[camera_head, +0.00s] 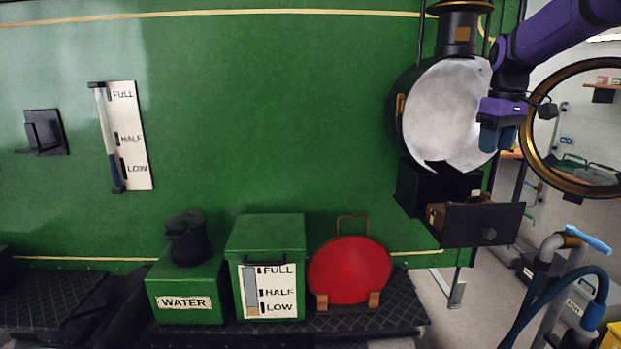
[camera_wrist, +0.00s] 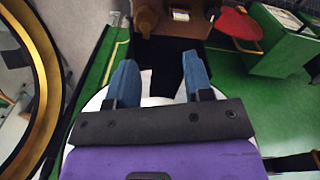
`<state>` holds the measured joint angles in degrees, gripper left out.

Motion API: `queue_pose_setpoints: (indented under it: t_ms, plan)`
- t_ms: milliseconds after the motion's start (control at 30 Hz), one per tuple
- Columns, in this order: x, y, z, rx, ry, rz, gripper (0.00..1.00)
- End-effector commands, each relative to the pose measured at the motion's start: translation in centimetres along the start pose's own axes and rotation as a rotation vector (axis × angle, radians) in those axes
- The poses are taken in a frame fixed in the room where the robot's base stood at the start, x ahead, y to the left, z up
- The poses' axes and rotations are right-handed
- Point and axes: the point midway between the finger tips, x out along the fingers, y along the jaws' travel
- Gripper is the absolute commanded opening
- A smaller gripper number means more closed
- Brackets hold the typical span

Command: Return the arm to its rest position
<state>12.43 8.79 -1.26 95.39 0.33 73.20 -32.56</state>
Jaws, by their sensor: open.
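My arm reaches in from the upper right in the head view, purple with a dark wrist. My gripper (camera_head: 497,138) is in front of the white round face of the lamp (camera_head: 440,115), with its blue fingers pointing down. In the wrist view my gripper (camera_wrist: 160,80) has its two blue fingers spread apart with nothing between them. Below the lamp, an open black drawer (camera_head: 465,225) holds brown items that I cannot make out fully. In the wrist view the fingers point toward the drawer area, where a brown object (camera_wrist: 146,18) shows.
A brass-rimmed round frame (camera_head: 535,160) stands close right of my gripper. A water box (camera_head: 188,290), a green gauge box (camera_head: 265,235) and a red disc (camera_head: 350,270) sit on the dark ledge. A blue-handled pipe and hose (camera_head: 585,290) stand at lower right. The green wall's middle is clear.

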Motion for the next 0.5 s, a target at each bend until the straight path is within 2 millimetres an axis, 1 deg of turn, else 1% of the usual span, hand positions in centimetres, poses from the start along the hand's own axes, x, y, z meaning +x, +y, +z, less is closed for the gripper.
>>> queue_pose_setpoints:
  t_ms: [33,200,367,500]
  plan:
    - [-0.8,-1.5,1.2,0.01,0.018,0.009,0.47]
    - [-2.4,-5.8,5.0,0.063,0.08,0.036,0.47]
    - [-3.0,-9.7,8.8,0.111,0.139,0.054,0.47]
    - [-2.8,-12.8,12.3,0.153,0.191,0.064,0.47]
